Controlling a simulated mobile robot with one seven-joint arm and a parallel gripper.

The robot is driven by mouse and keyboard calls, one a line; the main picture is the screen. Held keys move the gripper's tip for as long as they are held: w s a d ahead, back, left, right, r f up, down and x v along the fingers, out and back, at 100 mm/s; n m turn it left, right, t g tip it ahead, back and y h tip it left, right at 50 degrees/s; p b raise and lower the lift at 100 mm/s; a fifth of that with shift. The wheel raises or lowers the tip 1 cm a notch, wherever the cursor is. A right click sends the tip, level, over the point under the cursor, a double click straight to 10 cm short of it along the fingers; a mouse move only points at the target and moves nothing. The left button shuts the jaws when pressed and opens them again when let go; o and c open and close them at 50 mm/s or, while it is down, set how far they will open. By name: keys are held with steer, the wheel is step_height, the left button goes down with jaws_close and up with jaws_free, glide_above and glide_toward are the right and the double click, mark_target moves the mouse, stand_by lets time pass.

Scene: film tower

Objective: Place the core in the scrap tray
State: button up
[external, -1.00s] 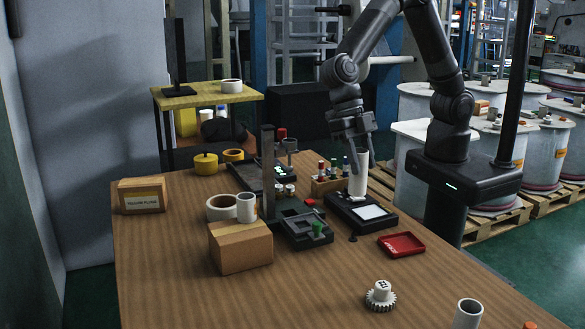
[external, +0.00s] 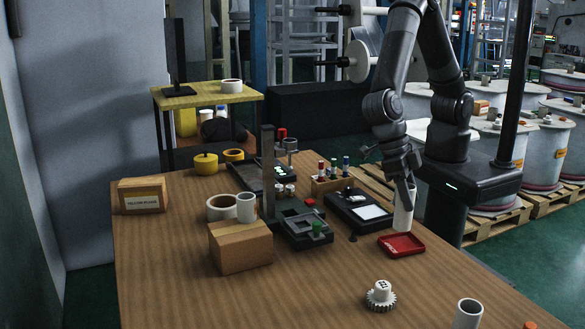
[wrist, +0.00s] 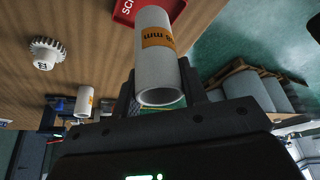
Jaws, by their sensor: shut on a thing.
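The core, a white tube (external: 403,216) with an orange label, is held upright in my gripper (external: 406,192). The gripper is shut on it from above. The core's lower end is at the far edge of the small red scrap tray (external: 414,252); I cannot tell whether it touches. The wrist view shows the core (wrist: 152,78) in front of the fingers, label facing the camera. Part of the red tray (wrist: 122,12) with white lettering shows behind it. The tray looks empty in its visible part.
A black device with a lit white panel (external: 372,212) stands left of the tray. A white gear (external: 380,297) and another white tube (external: 468,313) stand nearer the camera. A cardboard box (external: 240,248) is at left. The wooden table's front middle is clear.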

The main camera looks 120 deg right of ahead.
mark_target(410, 217)
steer(key=shift+a+f, duration=0.2)
steer(key=shift+f, duration=0.9)
steer(key=shift+a+f, duration=0.15)
steer(key=shift+f, duration=0.95)
steer(key=o, duration=1)
steer(key=shift+f, duration=0.15)
